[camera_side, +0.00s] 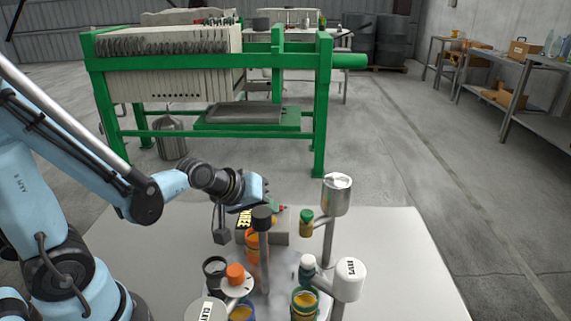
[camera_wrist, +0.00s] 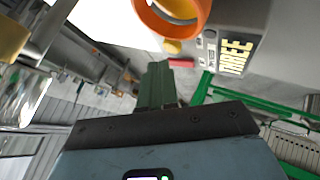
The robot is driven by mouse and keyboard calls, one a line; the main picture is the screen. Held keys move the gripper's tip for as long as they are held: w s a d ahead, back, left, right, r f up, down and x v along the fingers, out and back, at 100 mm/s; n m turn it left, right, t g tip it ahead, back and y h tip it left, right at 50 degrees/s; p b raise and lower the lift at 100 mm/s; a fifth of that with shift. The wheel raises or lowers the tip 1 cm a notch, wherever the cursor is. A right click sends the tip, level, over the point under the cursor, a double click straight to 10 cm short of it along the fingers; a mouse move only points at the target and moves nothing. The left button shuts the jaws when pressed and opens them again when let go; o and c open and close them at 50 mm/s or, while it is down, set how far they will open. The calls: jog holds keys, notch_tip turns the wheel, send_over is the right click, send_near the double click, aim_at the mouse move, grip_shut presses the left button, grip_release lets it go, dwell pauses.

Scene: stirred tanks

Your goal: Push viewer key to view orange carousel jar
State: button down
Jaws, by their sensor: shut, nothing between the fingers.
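A grey viewer box (camera_side: 274,239) with a yellow "THREE" label (camera_side: 241,222) stands on the white table, partly behind the carousel post. In the wrist view the box (camera_wrist: 262,20) shows the "THREE" display (camera_wrist: 236,56) and small buttons (camera_wrist: 208,46) beside it. A red piece (camera_wrist: 182,63) lies close to the box, just past my fingertips. I cannot tell which part is the viewer key. My gripper (camera_side: 273,205) is shut and empty above the box; its dark green fingers (camera_wrist: 156,80) show in the wrist view. An orange-rimmed jar (camera_side: 252,243) is in front of the box.
Dark-topped post (camera_side: 262,218), silver tank (camera_side: 337,196) and white tank (camera_side: 349,279) stand close around. An orange-capped jar (camera_side: 235,273) and a green-rimmed jar (camera_side: 304,303) sit nearer. The right of the table (camera_side: 405,260) is free.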

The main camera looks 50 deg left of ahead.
jog(key=shift+f, duration=0.3)
jog(key=shift+f, duration=0.5)
dwell(0.6)
jog(key=shift+r, duration=0.95)
jog(key=shift+r, duration=0.1)
jog(key=shift+r, duration=2.4)
jog(key=s+d+r+m+g, duration=0.1)
jog(key=s+m+g, duration=0.1)
jog(key=s+m, duration=0.5)
jog(key=shift+d+m, duration=0.15)
jog(key=shift+m, duration=0.55)
jog(key=shift+r, duration=0.1)
